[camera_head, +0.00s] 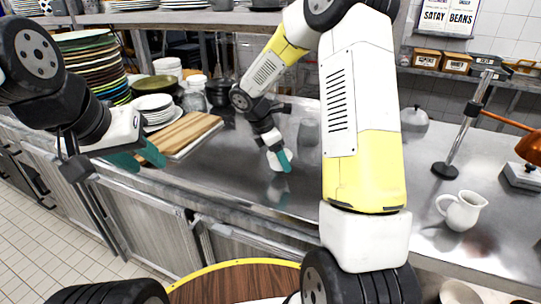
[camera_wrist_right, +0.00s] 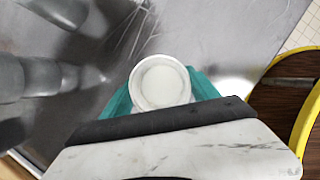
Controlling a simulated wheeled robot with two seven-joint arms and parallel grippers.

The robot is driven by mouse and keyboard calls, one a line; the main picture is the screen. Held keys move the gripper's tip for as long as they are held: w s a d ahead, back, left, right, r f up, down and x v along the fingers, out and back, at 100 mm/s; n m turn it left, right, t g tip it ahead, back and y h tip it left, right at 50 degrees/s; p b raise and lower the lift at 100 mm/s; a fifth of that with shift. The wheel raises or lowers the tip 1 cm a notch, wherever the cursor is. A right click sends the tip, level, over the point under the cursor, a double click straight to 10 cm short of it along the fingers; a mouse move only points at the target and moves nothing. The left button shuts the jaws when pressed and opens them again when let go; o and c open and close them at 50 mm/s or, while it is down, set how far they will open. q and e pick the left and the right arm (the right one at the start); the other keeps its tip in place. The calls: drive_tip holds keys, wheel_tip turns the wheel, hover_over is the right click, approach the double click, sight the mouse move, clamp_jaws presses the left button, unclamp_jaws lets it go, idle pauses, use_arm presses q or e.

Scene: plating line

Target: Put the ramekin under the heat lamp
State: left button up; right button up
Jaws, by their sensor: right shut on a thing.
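The ramekin (camera_wrist_right: 160,83) is a small white round cup, seen from above in the right wrist view with its inside empty. My right gripper (camera_wrist_right: 160,95) is shut on it, a teal finger on either side. In the head view my right gripper (camera_head: 281,160) is low over the middle of the steel counter; the ramekin is hard to make out there. The heat lamp, with an orange shade (camera_head: 530,147) and a metal post (camera_head: 466,120), stands at the far right, well apart from the gripper. My left gripper (camera_head: 140,157) is open and empty at the left, near the counter's front edge.
A white jug (camera_head: 461,210) stands on the counter (camera_head: 225,165) before the lamp post. A small white-topped pot (camera_head: 414,117) is behind. A wooden board (camera_head: 178,135), stacked plates (camera_head: 88,62) and bowls crowd the left. My right arm hides part of the counter between gripper and lamp.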

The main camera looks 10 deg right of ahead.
sight(279, 165)
drive_tip(key=shift+w+f, duration=0.1)
drive_tip(key=shift+w, duration=0.45)
drive_tip(key=shift+s+f, duration=0.1)
drive_tip(key=shift+f, duration=1.6)
drive_tip(key=shift+f, duration=0.1)
drive_tip(key=o, duration=1.5)
